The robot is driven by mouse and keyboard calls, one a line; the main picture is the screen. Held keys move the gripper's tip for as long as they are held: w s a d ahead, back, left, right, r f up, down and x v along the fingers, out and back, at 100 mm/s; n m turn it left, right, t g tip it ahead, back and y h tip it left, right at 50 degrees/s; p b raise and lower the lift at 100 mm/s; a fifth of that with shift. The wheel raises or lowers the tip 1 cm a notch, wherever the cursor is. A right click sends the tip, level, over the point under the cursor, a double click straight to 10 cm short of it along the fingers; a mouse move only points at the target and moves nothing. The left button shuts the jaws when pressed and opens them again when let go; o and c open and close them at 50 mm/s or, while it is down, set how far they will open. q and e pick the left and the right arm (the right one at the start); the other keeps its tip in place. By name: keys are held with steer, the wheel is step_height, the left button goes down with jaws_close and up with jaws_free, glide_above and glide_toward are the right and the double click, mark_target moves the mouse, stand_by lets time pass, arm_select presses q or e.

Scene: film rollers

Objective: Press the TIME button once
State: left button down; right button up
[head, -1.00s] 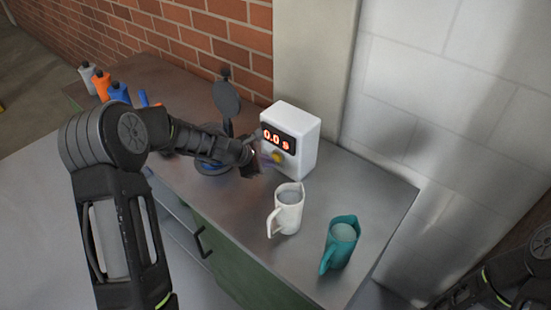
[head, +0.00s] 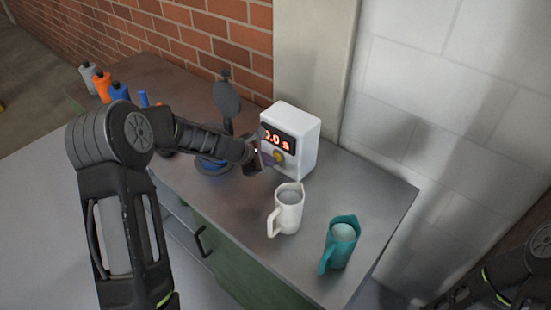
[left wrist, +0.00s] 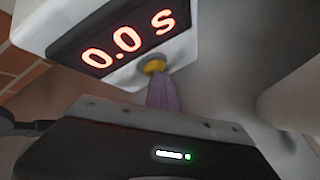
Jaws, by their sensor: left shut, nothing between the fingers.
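A white timer box (head: 303,146) stands upright on the metal counter against the wall pillar. Its dark display reads 0.0 s in red, and the display fills the upper left of the left wrist view (left wrist: 125,42). A yellow round button (head: 278,158) sits below the display. My left gripper (head: 268,157) is shut and empty, just in front of the button. In the left wrist view its purple fingers (left wrist: 162,92) point at the yellow button (left wrist: 153,66), with their tips at or very near it. I cannot tell whether they touch. The right gripper is not visible.
A white jug (head: 288,210) and a teal jug (head: 341,242) stand on the counter right of my left gripper. A black round device with a blue base (head: 213,165) is behind the forearm. Several bottles (head: 103,86) stand at the far left.

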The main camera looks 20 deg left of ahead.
arm_select(q)
steer(key=shift+s+a+b, duration=0.25)
steer(key=shift+s+b, duration=0.3)
steer(key=shift+s, duration=0.25)
steer(key=shift+s+a+f+b, duration=0.1)
steer(key=shift+s+a+b, duration=0.25)
steer(key=shift+s+b, duration=0.35)
steer(key=shift+s+a+b, duration=0.2)
steer(key=shift+s, duration=0.45)
steer(key=shift+s+a+b, duration=0.15)
steer(key=shift+s+b, duration=0.05)
steer(key=shift+s, duration=0.4)
steer(key=shift+s+a, duration=0.1)
steer(key=shift+s, duration=0.35)
